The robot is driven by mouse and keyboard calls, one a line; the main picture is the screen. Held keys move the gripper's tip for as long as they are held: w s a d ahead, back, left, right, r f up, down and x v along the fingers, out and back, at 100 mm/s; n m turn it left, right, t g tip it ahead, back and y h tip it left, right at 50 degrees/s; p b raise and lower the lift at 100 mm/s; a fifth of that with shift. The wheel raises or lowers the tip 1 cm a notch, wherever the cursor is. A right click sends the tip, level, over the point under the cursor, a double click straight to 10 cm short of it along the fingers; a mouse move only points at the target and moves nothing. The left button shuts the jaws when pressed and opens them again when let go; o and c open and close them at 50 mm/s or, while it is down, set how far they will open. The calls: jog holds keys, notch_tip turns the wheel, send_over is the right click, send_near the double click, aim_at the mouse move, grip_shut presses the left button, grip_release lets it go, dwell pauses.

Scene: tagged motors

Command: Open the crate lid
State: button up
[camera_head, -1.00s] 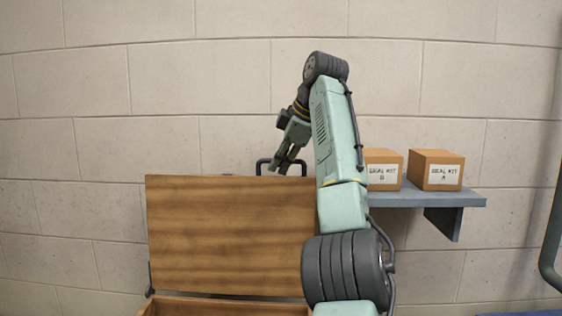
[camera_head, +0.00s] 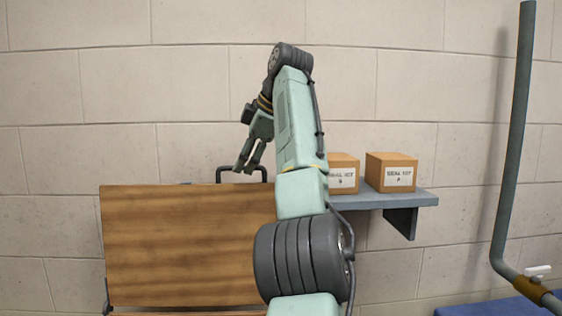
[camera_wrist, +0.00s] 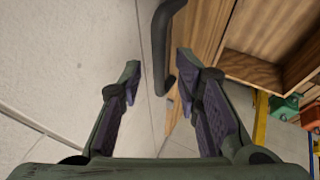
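The crate lid (camera_head: 180,245) is a brown wooden panel standing upright, raised, at lower left in the head view. It shows edge-on in the wrist view (camera_wrist: 199,40). Its dark handle (camera_head: 219,174) sticks up from the lid's top edge. In the wrist view the handle (camera_wrist: 161,50) appears between and beyond the fingertips, not clasped. My gripper (camera_head: 245,168) is at the handle in the head view, and its two fingers (camera_wrist: 157,68) are spread apart and hold nothing. Part of the lid's right side is hidden behind my arm. The wooden crate (camera_wrist: 252,70) shows at right in the wrist view.
A grey wall shelf (camera_head: 400,198) holds two cardboard seal-kit boxes, one (camera_head: 391,173) at right and one (camera_head: 343,174) partly behind my arm. A grey pipe (camera_head: 515,130) stands at far right above a blue surface (camera_head: 490,308). Green and red items (camera_wrist: 284,107) lie beyond the crate.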

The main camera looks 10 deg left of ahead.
jog(key=s+d+r, duration=0.1)
jog(key=s+d, duration=0.5)
jog(key=d, duration=0.5)
jog(key=shift+s+r, duration=0.15)
jog(key=shift+s, duration=0.15)
dwell(0.5)
